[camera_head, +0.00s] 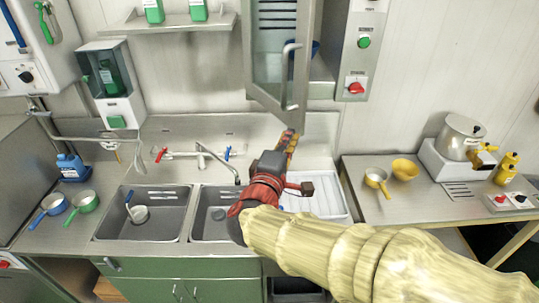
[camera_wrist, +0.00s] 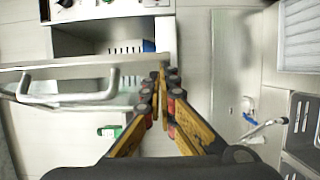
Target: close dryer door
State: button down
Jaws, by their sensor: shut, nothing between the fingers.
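The dryer door (camera_head: 271,50) is a glass panel in a grey frame on the wall-mounted dryer (camera_head: 358,52). It stands open, swung out toward the camera, with a bar handle (camera_head: 287,77) on it. In the wrist view the door (camera_wrist: 85,64) is seen nearly edge-on, its handle (camera_wrist: 65,97) toward the lower left. My gripper (camera_head: 291,138) is shut and empty, just below the door's lower corner in the head view. In the wrist view its fingertips (camera_wrist: 161,72) overlap the door's right end; I cannot tell whether they touch it.
A blue basket (camera_wrist: 130,46) is inside the dryer. Below are the sinks (camera_head: 143,213), a tap (camera_head: 218,160) and a white drainboard (camera_head: 325,200). A shelf (camera_head: 180,22) hangs left of the door.

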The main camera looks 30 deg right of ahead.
jog(key=shift+w+d+b, duration=2.1)
jog(key=shift+d+b, duration=1.65)
jog(key=shift+d, duration=0.55)
jog(key=shift+w+d+b, duration=2.05)
jog(key=shift+d+b, duration=1.65)
jog(key=shift+d, duration=0.6)
jog(key=shift+w+d+b, duration=2.1)
jog(key=shift+d+b, duration=1.65)
jog(key=shift+d, duration=0.55)
